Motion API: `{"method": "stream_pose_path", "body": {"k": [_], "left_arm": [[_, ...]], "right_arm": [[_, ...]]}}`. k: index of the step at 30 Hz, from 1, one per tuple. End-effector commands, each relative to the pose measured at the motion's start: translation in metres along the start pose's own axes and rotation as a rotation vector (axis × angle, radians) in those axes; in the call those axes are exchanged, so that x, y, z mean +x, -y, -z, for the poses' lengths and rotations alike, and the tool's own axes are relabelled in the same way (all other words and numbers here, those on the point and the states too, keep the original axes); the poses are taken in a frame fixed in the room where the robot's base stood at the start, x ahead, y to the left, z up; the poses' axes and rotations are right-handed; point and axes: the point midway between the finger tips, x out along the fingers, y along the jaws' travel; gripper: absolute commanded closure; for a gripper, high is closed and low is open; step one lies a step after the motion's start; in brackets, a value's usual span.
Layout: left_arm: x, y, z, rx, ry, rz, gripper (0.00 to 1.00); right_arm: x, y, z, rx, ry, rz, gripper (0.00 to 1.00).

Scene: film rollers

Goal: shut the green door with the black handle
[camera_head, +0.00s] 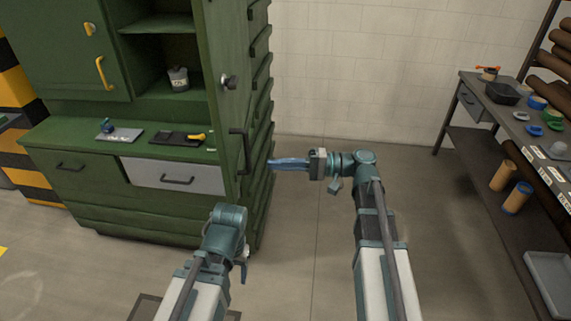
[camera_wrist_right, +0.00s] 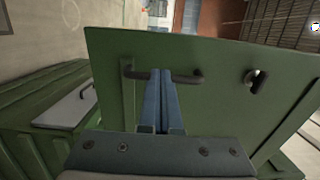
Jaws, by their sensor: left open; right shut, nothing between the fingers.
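The green door (camera_head: 236,45) stands open at the right side of the green cabinet (camera_head: 60,135), seen at a steep angle. Its black handle (camera_head: 246,150) is on the face toward my right gripper. My right gripper (camera_head: 270,163) is shut and empty, its blue fingers pointing left at the door near the handle. In the right wrist view the door (camera_wrist_right: 215,110) fills the middle, and the shut fingers (camera_wrist_right: 160,85) overlap the handle (camera_wrist_right: 188,78); I cannot tell whether they touch. My left gripper (camera_head: 243,268) is low in front of the cabinet, mostly hidden by its own arm.
A round dark knob (camera_head: 229,82) sits on the door above the handle. The open shelf holds a small tin (camera_head: 178,79); trays (camera_head: 178,138) lie on the counter above a grey drawer (camera_head: 172,176). A workbench (camera_head: 476,98) stands at right. The floor between is clear.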

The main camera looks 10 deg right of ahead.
Motion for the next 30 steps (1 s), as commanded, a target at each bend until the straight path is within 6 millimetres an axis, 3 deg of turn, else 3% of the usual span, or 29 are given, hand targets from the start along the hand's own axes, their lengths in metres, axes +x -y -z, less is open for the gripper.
{"method": "stream_pose_path", "body": {"k": [6, 12, 18, 30], "left_arm": [[0.0, 0.0, 0.0, 0.0, 0.0, 0.0, 0.35], [0.0, 0.0, 0.0, 0.0, 0.0, 0.0, 0.35], [0.0, 0.0, 0.0, 0.0, 0.0, 0.0, 0.35], [0.0, 0.0, 0.0, 0.0, 0.0, 0.0, 0.35]], "right_arm": [[0.046, 0.0, -0.001, 0.0, 0.003, -0.001, 1.0], [0.075, 0.0, 0.0, 0.0, 0.001, -0.001, 1.0], [0.088, 0.0, 0.0, 0.0, 0.0, -0.001, 1.0], [0.091, 0.0, 0.0, 0.0, -0.001, -0.001, 1.0]]}}
